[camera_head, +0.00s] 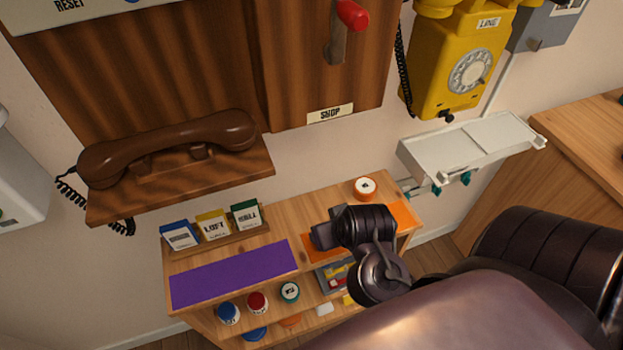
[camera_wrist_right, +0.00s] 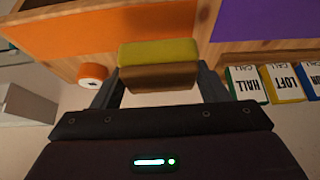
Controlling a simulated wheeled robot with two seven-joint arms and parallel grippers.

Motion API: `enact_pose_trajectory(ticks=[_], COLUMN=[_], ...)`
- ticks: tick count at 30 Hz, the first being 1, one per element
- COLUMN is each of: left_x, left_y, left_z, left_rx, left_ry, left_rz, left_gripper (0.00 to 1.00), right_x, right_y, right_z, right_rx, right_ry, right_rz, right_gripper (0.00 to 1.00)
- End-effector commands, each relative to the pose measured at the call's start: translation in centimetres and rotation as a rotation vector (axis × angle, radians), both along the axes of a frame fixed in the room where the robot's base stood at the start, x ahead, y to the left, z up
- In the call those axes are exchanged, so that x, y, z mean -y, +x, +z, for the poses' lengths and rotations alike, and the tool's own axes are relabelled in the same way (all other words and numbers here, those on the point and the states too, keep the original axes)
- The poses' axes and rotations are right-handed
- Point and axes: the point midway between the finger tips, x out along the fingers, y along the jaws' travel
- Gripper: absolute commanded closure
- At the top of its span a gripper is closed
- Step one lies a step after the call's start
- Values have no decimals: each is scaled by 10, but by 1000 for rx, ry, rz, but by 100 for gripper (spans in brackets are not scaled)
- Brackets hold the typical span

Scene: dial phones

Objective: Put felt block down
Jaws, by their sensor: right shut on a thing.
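The felt block (camera_wrist_right: 158,62) shows in the right wrist view, with a yellow-green face and a brown face. It sits between the two fingers of my right gripper (camera_wrist_right: 160,88), which is shut on it. Behind it lie an orange mat (camera_wrist_right: 100,35) and, to the right, a purple mat (camera_wrist_right: 265,18). In the head view my right gripper (camera_head: 322,238) is over the right part of the wooden shelf unit (camera_head: 312,212), by the orange mat (camera_head: 404,216). I cannot make out the block there. Whether it touches the surface is unclear. My left gripper is out of view.
The purple mat (camera_head: 235,273) is bare. Blue, yellow and green cards (camera_head: 213,225) stand at the back left of the shelf top. An orange round tub (camera_head: 365,187) stands at the back right. A brown handset (camera_head: 168,147) rests on a wall ledge; a white wall tray (camera_head: 470,150) juts out right.

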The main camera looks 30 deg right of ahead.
Motion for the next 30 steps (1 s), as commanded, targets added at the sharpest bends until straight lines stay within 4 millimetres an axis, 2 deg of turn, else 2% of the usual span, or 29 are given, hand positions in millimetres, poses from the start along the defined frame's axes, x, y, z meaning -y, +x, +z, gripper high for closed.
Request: enact_pose_trajectory(ticks=[18,21,26,30], left_x=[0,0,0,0], left_y=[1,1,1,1], left_z=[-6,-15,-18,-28], left_rx=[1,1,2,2], left_ry=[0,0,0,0], left_rz=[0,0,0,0], left_gripper=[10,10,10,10], right_x=[28,28,28,27], right_y=[123,119,120,119], right_z=[2,-20,-31,-51], right_rx=[3,-4,0,-3], right_ry=[3,6,3,5], right_rz=[1,0,1,0], right_gripper=[56,56,56,56])
